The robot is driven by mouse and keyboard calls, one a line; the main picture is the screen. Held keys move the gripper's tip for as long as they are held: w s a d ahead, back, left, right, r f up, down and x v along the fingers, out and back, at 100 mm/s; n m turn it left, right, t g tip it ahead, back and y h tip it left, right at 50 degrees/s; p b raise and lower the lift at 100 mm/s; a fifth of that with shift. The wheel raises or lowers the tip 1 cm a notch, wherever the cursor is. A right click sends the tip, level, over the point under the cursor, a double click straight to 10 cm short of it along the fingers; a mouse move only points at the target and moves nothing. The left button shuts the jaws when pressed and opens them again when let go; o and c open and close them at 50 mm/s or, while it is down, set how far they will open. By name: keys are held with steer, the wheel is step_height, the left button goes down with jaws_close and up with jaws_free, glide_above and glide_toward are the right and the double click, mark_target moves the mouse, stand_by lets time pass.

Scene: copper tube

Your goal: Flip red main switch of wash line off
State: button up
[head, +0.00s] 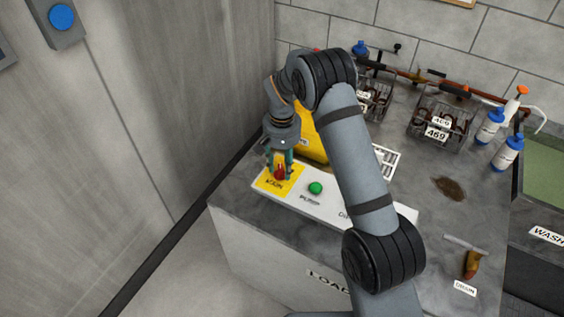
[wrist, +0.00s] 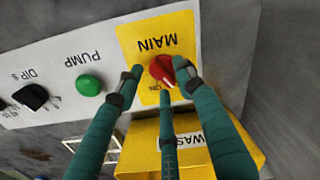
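The red main switch (wrist: 163,70) is a round knob on a yellow plate marked MAIN (wrist: 130,40). Its white pointer mark is at the ON label. In the head view the red switch (head: 280,174) shows at the left end of the white panel (head: 335,207). My gripper (head: 281,160) points down at the switch. In the wrist view its three green fingers (wrist: 158,78) are spread around the knob. The right fingertip overlaps the knob's edge; I cannot tell if it touches. The left fingertip is apart from it.
A green PUMP button (wrist: 89,85) and a black DIP knob (wrist: 31,96) sit along the same panel. A yellow bin (head: 310,138) stands right behind the switch. Wire baskets (head: 440,118) and bottles (head: 507,152) stand farther back right. A wall is at left.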

step_height(320, 180, up, 12)
stand_by(0.5)
steer(key=shift+f, duration=0.1)
step_height(320, 180, down, 12)
stand_by(0.7)
stand_by(0.3)
